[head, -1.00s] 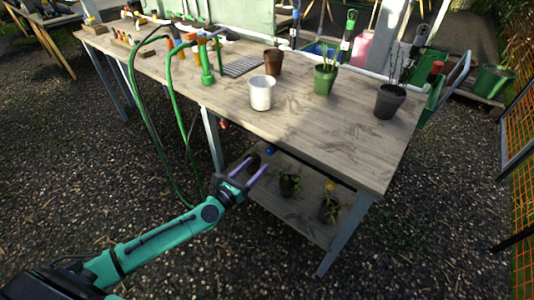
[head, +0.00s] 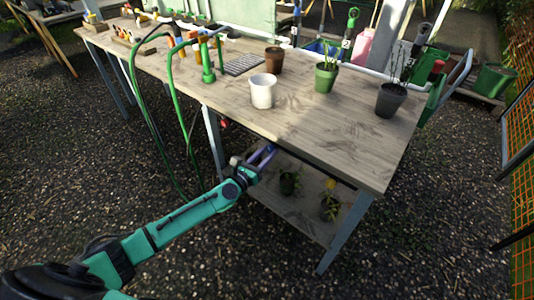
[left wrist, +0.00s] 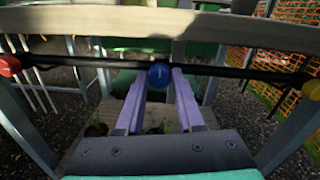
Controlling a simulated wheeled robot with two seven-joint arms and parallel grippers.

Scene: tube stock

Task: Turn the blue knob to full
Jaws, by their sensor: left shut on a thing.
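The blue knob (left wrist: 159,75) is round with a short white mark that points about straight up. It sits on a dark bar under the table's front edge. My left gripper (head: 264,155) has reached in under that edge, and its two pale purple fingers (left wrist: 159,85) are shut on the knob, one on each side. In the head view the fingers and the table edge mostly hide the knob. My right gripper is in neither view.
A red knob (left wrist: 9,65) and a yellow knob (left wrist: 311,90) sit on the same bar, well to either side. The wooden tabletop (head: 310,125) overhangs above. Potted plants stand on the lower shelf (head: 290,210). A white pot (head: 262,92) stands on top.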

